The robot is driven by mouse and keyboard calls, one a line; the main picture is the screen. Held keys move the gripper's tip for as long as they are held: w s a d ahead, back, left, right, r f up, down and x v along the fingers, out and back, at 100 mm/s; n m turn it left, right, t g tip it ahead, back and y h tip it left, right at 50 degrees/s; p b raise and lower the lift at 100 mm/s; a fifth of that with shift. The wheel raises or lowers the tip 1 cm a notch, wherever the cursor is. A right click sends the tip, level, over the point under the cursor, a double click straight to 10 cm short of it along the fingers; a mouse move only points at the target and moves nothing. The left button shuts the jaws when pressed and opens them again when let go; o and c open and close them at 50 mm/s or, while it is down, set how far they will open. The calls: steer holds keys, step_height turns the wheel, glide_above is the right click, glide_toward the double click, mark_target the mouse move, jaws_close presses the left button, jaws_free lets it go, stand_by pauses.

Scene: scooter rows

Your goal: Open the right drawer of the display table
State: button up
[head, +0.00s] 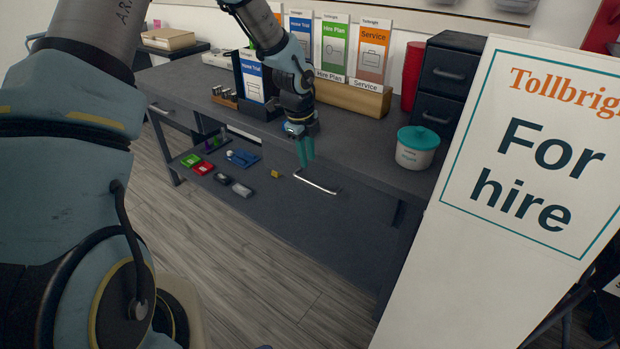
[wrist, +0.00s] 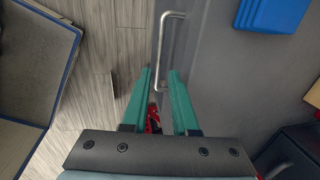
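The display table (head: 352,136) is dark grey, with a bar handle at the left (head: 170,115) and another at the right. The right drawer's handle (head: 317,183) is a pale metal bar below the tabletop's front edge; it also shows in the wrist view (wrist: 161,50). The drawer looks shut, though its front is seen steeply. My gripper (head: 304,152) points down at the table's front edge, by the handle's left end. In the wrist view its teal fingers (wrist: 159,72) are apart, with one end of the handle between their tips in the picture. I cannot tell if they touch it.
A teal-lidded tub (head: 416,150) stands near the tabletop's front edge. A "For hire" sign (head: 500,220) blocks the right side. Small red (head: 203,168), green, blue and dark items lie on the low shelf (head: 290,215). The wooden floor (head: 215,240) in front is clear.

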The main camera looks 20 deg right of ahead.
mark_target(311, 183)
steer(key=f, duration=0.3)
steer(key=d+f, duration=0.1)
steer(key=f, duration=0.4)
steer(key=shift+w+d+f, duration=0.25)
steer(key=shift+w+f, duration=0.05)
steer(key=shift+w, duration=0.1)
steer(key=shift+c, duration=0.3)
jaws_close()
stand_by(0.6)
